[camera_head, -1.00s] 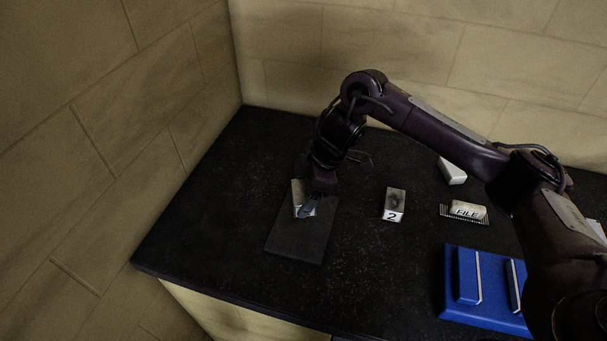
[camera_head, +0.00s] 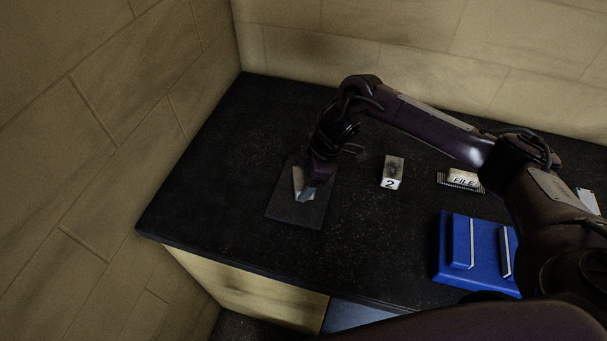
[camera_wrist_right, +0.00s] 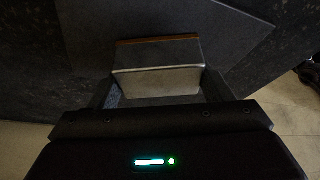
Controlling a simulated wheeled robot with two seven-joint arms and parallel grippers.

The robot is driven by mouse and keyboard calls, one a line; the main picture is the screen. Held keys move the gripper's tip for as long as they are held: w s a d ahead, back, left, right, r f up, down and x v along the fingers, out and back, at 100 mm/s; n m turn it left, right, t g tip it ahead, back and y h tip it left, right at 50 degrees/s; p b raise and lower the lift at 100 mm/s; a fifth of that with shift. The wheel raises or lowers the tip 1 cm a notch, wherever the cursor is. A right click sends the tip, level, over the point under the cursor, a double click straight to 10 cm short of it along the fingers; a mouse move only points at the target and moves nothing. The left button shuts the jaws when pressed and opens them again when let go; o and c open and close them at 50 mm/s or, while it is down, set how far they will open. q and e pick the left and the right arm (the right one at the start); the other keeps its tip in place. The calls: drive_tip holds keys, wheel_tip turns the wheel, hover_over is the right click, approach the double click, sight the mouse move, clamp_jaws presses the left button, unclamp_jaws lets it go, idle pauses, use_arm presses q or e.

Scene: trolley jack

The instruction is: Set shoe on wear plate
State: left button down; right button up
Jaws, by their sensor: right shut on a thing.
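The shoe (camera_head: 298,180) is a small grey metal block at the far left part of the plate. The wear plate (camera_head: 291,211) is a dark flat square on the black worktop. My right gripper (camera_head: 310,191) is shut on the shoe and points down over the plate. In the right wrist view, the shoe (camera_wrist_right: 157,82) sits between the two fingers (camera_wrist_right: 160,92), with a brown strip along its far edge. The wear plate (camera_wrist_right: 215,28) spreads beneath and beyond it. I cannot tell whether the shoe touches the plate. My left gripper is not in view.
A block marked 2 (camera_head: 393,170) stands right of the plate. A file block (camera_head: 463,179) lies farther right, with a blue fixture (camera_head: 461,268) nearer the front. The black worktop (camera_head: 225,150) is clear left of the plate, up to the wall (camera_head: 90,130).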

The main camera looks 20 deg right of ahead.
drive_tip(key=o, duration=1.9)
drive_tip(key=shift+s, duration=0.1)
drive_tip(key=shift+o, duration=0.2)
drive_tip(key=shift+r, duration=0.15)
drive_tip(key=b+v, duration=0.2)
drive_tip(key=v, duration=0.2)
drive_tip(key=shift+d+r, duration=0.15)
drive_tip(key=v, duration=0.7)
drive_tip(key=shift+r, duration=0.2)
